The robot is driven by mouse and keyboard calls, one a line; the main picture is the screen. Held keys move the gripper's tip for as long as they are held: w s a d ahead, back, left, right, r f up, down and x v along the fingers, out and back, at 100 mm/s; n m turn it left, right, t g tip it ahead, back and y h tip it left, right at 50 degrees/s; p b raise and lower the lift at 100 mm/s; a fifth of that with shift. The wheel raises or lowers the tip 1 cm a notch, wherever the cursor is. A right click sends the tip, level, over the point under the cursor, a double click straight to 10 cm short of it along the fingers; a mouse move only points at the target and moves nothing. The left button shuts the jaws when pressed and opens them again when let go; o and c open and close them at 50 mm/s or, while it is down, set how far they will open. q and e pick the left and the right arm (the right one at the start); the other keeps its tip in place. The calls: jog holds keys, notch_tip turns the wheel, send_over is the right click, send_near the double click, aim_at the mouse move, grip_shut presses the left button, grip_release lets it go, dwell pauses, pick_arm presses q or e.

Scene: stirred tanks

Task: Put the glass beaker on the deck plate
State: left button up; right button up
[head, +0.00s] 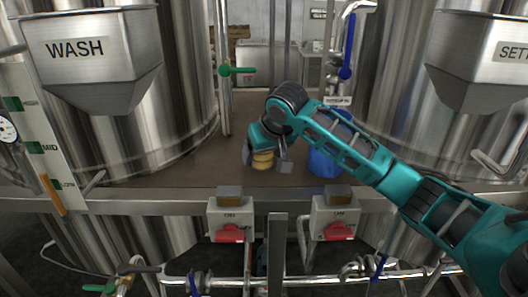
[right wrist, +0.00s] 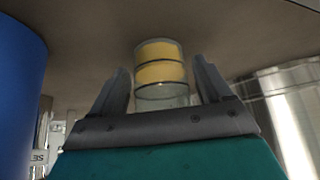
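The glass beaker (head: 263,161) has yellow contents and is at the brown deck plate (head: 225,173), between the two tanks. It looks upright with its base at the deck surface, though contact is hard to make out. My right gripper (head: 267,165) is over it from above, one finger on each side. In the right wrist view the beaker (right wrist: 160,72) lies between the two spread fingers (right wrist: 161,66), with a visible gap on both sides. Part of the beaker's top is hidden by the gripper in the head view. My left gripper is not in view.
A blue container (head: 322,163) stands on the deck just right of the beaker, close to my right arm. The WASH hopper (head: 100,60) and tank are at left, another tank at right. Switch boxes (head: 230,219) line the front edge. The deck left of the beaker is clear.

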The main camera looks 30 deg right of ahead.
jog(key=shift+o, duration=0.3)
jog(key=shift+s+r, duration=0.2)
jog(key=shift+r, duration=0.35)
jog(key=v, duration=1.1)
